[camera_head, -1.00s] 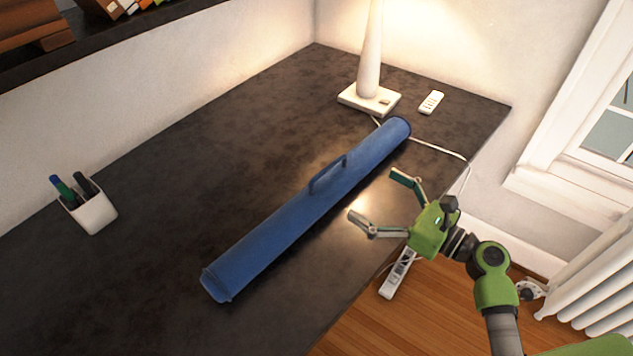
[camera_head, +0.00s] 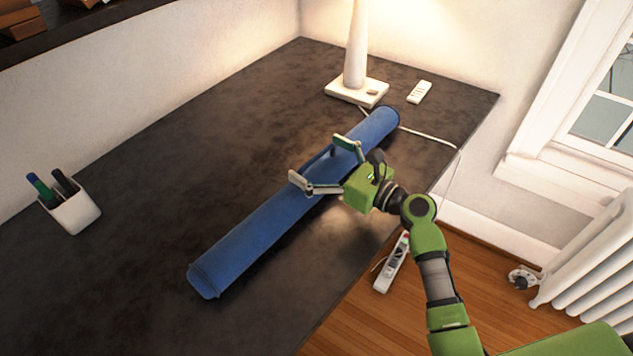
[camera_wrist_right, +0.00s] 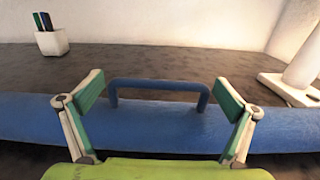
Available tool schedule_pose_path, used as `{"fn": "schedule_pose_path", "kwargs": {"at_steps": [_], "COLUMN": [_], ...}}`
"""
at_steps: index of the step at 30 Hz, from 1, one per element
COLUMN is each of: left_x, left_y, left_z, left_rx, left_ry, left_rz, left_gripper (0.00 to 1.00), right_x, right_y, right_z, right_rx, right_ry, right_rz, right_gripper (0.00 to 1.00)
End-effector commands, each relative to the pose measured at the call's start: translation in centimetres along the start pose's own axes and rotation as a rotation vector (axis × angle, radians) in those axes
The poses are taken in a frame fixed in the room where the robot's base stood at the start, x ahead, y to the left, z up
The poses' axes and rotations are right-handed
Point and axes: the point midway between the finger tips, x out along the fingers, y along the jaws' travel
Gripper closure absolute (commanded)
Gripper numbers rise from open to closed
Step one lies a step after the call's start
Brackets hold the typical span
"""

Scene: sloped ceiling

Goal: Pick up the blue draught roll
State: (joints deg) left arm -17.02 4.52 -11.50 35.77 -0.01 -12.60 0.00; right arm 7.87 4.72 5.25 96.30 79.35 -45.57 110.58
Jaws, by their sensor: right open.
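The blue draught roll (camera_head: 258,234) is a long blue tube lying diagonally on the dark table, with a raised handle at its middle. In the right wrist view the roll (camera_wrist_right: 160,130) runs across the picture, and its handle (camera_wrist_right: 160,84) stands between the fingers. My right gripper (camera_head: 322,161) is open, with its fingers over the roll on either side of the handle. I cannot tell whether the fingers touch the roll. My left gripper is not in view.
A white lamp (camera_head: 356,92) stands at the table's far end beside a white remote (camera_head: 419,92). A white pen cup (camera_head: 74,213) stands at the left. A power strip (camera_head: 392,262) lies below the table's right edge.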

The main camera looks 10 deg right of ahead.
Motion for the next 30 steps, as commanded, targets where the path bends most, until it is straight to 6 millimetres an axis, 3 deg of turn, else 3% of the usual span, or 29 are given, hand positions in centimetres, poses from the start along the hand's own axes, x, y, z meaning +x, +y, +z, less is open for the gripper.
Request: {"fn": "schedule_pose_path", "kwargs": {"at_steps": [6, 13, 23, 30], "left_x": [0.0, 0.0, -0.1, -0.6], "left_y": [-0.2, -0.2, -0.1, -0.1], "left_z": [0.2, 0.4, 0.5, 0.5], "left_rx": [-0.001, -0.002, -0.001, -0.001], "left_ry": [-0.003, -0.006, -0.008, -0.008], "left_rz": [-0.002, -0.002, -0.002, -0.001], "left_gripper": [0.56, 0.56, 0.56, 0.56], "right_x": [0.1, 0.0, 0.1, 0.1], "right_y": [0.0, 0.0, -0.1, 0.0], "right_z": [0.0, 0.0, 0.6, 3.1], "right_rx": [0.001, 0.0, -0.002, -0.006], "right_ry": [0.001, 0.001, -0.005, -0.007], "right_rz": [0.0, 0.0, -0.001, 0.0], "right_gripper": [0.03, 0.62, 0.64, 0.64]}}
